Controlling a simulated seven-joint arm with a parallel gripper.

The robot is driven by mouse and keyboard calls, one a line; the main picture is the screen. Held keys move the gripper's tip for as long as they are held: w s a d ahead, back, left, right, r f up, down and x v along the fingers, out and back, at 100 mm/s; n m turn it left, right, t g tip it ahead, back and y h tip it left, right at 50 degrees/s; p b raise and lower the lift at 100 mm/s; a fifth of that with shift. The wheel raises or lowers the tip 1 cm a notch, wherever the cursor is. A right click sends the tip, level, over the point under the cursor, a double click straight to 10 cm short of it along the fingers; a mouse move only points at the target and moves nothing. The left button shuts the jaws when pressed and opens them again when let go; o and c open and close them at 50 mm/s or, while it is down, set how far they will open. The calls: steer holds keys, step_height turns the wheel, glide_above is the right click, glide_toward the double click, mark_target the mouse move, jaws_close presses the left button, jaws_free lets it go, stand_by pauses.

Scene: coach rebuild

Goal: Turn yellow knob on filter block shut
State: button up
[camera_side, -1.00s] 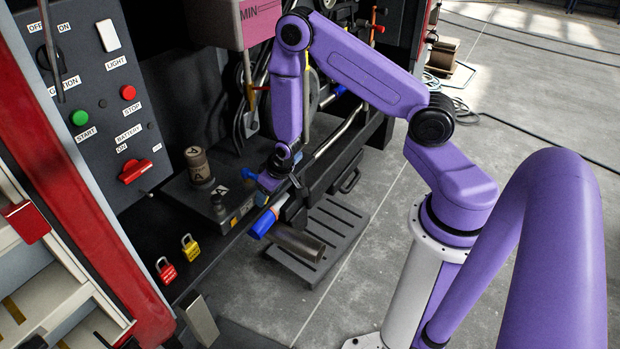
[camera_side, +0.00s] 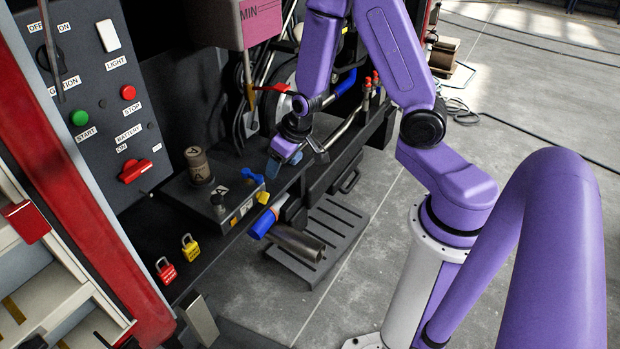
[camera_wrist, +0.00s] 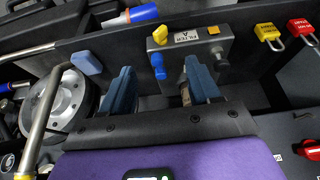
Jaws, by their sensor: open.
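The grey filter block (camera_side: 233,214) sits on the dark ledge in the side view. In the wrist view the filter block (camera_wrist: 205,48) carries a FILTER A label. The yellow knob (camera_side: 263,197) is on the block's right end; it also shows in the wrist view (camera_wrist: 160,35), slanted, above a blue fitting (camera_wrist: 158,66). A blue knob (camera_side: 252,175) is at the block's back right corner. My gripper (camera_side: 285,160) is to the right of the block, apart from the yellow knob.
A yellow padlock (camera_side: 190,246) and a red padlock (camera_side: 166,270) are left of the block. A canister (camera_side: 199,166) stands behind it. A blue-ended cylinder (camera_side: 263,223) lies below the ledge edge. Pipes and a round wheel (camera_wrist: 62,100) are near my gripper.

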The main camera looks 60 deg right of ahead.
steer(key=s+a+r+n+g+y, duration=0.1)
steer(key=s+a+r+n, duration=0.3)
steer(key=s, duration=0.3)
steer(key=s+a+r+n+g+y, duration=0.1)
steer(key=s+a+r+n+g, duration=0.1)
steer(key=s+a+r+n, duration=0.2)
steer(key=shift+s+a+r+g, duration=0.3)
steer(key=shift+s+a+r, duration=0.5)
steer(key=shift+s+a, duration=1)
steer(key=shift+s+d, duration=0.2)
steer(key=shift+d, duration=0.05)
